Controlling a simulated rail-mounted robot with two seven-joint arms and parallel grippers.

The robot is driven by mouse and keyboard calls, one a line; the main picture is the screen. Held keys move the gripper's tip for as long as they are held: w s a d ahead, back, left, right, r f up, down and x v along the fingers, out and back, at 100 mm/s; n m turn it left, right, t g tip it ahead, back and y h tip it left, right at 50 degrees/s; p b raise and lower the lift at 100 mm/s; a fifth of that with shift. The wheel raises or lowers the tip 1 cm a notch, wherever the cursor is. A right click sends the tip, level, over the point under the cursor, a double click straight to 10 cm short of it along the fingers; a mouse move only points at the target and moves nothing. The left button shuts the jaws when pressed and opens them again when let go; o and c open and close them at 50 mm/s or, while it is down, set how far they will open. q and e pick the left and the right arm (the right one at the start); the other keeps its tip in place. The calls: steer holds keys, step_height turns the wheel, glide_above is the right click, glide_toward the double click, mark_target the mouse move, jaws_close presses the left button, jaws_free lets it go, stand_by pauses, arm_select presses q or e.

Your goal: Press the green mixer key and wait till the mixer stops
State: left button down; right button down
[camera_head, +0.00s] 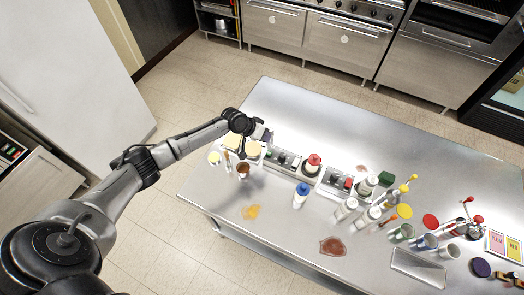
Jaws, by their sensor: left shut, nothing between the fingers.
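My left gripper (242,153) is at the left end of the steel table, shut and empty, above or beside a cup of brown liquid (244,171). Several small dark keys sit on a grey panel (283,160) just right of it. Which key is the green mixer key is too small to tell. Whether the mixer is running cannot be seen. My right gripper is not in view.
A blue-capped bottle (301,195) and a red-capped container (312,166) stand near the panels. Several bottles and cups crowd the right.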

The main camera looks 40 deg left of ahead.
mark_target(268, 152)
arm_select(q)
steer(key=shift+w+d+r+n+t, duration=0.35)
steer(key=shift+w+r+n+t, duration=0.15)
steer(key=shift+w+r+t, duration=0.2)
steer(key=shift+f, duration=0.2)
step_height(268, 152, down, 9)
steer(key=b, duration=0.7)
steer(key=shift+r+b, duration=0.2)
steer(key=shift+b, duration=0.1)
stand_by(0.4)
stand_by(0.9)
steer(key=shift+f, duration=0.1)
